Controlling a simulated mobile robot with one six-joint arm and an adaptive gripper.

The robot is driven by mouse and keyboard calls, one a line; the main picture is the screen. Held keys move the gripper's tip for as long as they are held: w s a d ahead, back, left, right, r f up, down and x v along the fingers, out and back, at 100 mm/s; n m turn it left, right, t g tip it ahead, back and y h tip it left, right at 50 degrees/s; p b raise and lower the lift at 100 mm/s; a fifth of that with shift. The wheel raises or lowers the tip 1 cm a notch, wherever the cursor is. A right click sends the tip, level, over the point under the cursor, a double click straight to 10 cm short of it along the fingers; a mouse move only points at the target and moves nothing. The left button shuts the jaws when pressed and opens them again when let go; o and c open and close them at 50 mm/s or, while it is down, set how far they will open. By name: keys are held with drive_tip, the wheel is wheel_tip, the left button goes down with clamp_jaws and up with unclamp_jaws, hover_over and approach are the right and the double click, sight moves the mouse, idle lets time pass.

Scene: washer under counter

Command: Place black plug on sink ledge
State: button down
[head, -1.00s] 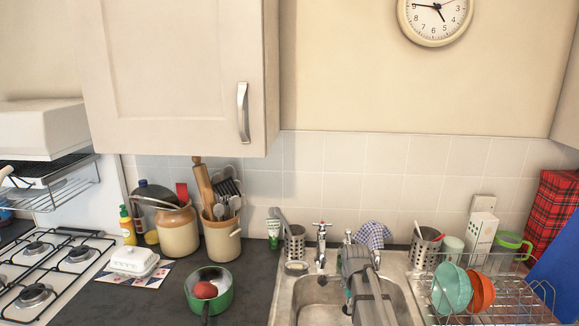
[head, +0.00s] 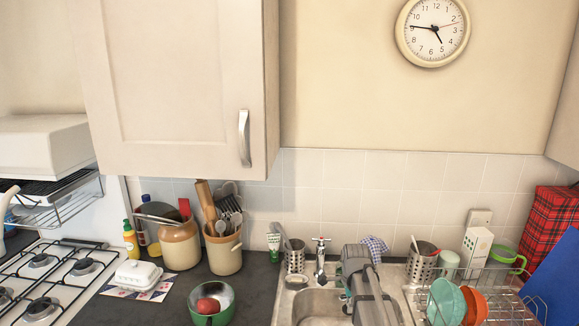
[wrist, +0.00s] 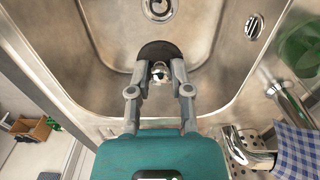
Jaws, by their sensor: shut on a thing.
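The black plug (wrist: 158,50) is a dark rounded disc with a small metal fitting, seen in the wrist view. My gripper (wrist: 159,68) is shut on it and holds it over the metal sink basin (wrist: 95,70). The drain (wrist: 160,8) lies beyond the plug. The sink ledge (wrist: 105,128) runs beside the basin, below the fingers in the picture. In the head view the sink (head: 318,302) is at the bottom, and my arm hides the gripper and plug.
A tap (head: 320,262) stands at the back of the sink, with a cutlery holder (head: 295,256) and checked cloth (head: 376,250) nearby. A dish rack (head: 500,300) with bowls is at the right.

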wheel_tip(320, 180, down, 7)
drive_tip(key=b, duration=0.7)
drive_tip(key=shift+r, duration=0.25)
idle(0.3)
drive_tip(key=shift+f, duration=0.15)
idle(2.0)
idle(0.4)
wheel_tip(320, 180, up, 17)
drive_tip(key=p, duration=1.7)
drive_tip(key=shift+s, duration=0.1)
